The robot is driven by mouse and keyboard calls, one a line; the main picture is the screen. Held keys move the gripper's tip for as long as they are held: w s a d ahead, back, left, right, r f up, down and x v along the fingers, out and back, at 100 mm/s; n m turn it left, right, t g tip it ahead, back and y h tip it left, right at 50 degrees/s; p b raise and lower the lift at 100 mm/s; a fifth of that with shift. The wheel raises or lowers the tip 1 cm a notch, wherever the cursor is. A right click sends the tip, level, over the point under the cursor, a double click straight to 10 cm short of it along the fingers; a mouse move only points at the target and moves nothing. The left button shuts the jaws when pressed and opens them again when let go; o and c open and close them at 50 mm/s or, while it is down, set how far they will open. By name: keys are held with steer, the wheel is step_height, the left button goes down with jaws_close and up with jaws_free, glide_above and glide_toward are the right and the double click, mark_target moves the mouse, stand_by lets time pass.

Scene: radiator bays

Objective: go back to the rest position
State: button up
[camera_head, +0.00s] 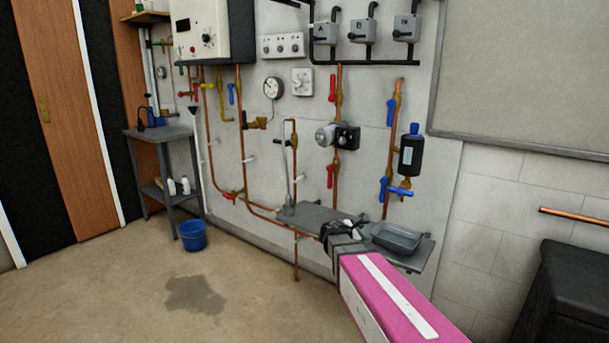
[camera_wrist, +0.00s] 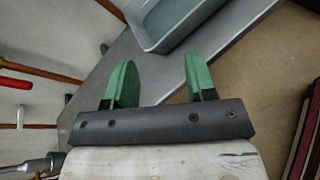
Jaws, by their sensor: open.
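My gripper shows in the wrist view (camera_wrist: 158,82) with its two green fingers apart and nothing between them. Below the fingers in that view is a grey shelf and, beyond them, the corner of a grey-blue tray (camera_wrist: 165,35). In the head view my pink arm reaches from the lower right to the narrow wall shelf (camera_head: 310,217). My gripper (camera_head: 332,228) is at that shelf's front edge, left of the grey tray (camera_head: 397,238). Its fingers are hard to make out there.
Copper pipes with red and blue valve handles, a pump (camera_head: 338,136) and a black canister (camera_head: 411,150) stand out from the wall above the shelf. A blue bucket (camera_head: 192,235) stands by a grey side table (camera_head: 160,135). A black box (camera_head: 570,300) is at right. Open floor lies left.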

steer(key=s+a+f+m+g+y, duration=0.1)
steer(key=s+f+m+g+y, duration=0.3)
steer(key=s+m, duration=0.6)
steer(key=s+a+f+m+g+y, duration=0.2)
steer(key=s+f+m+g+y, duration=0.2)
steer(key=s+f+m+y, duration=0.4)
steer(key=s+m, duration=0.2)
steer(key=s, duration=0.1)
steer(key=shift+s+a+f, duration=0.15)
steer(key=shift+a+f, duration=0.05)
steer(key=shift+f, duration=0.2)
